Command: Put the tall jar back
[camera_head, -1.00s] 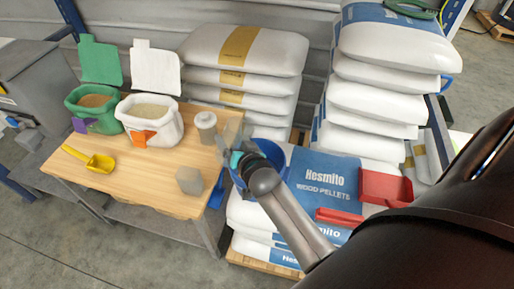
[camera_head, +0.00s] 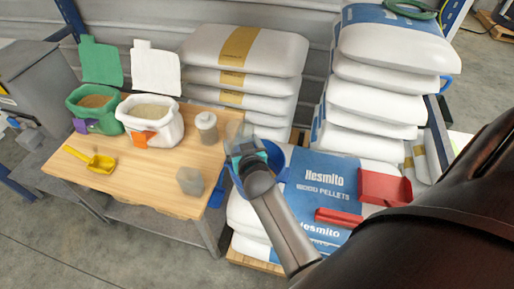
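My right gripper (camera_head: 241,152), with a teal part at its end, comes in from the right. It is over the right end of the wooden table, in front of a blue bucket (camera_head: 274,154). A pale see-through shape (camera_head: 238,131) shows at its tip; it could be a clear jar, but I cannot tell whether the fingers hold it. A lidded jar (camera_head: 206,128) stands upright on the table to the left of the gripper. A shorter cloudy container (camera_head: 190,181) stands near the front edge. Which is the tall jar is unclear. My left gripper is not in view.
The wooden table (camera_head: 135,182) is clear in its front middle. A green bag (camera_head: 92,112), a white bag (camera_head: 150,125) and a yellow scoop (camera_head: 97,163) are on it. A blue scoop (camera_head: 217,190) hangs at the right edge. Pellet sacks (camera_head: 320,180) with a red dustpan (camera_head: 383,187) lie right.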

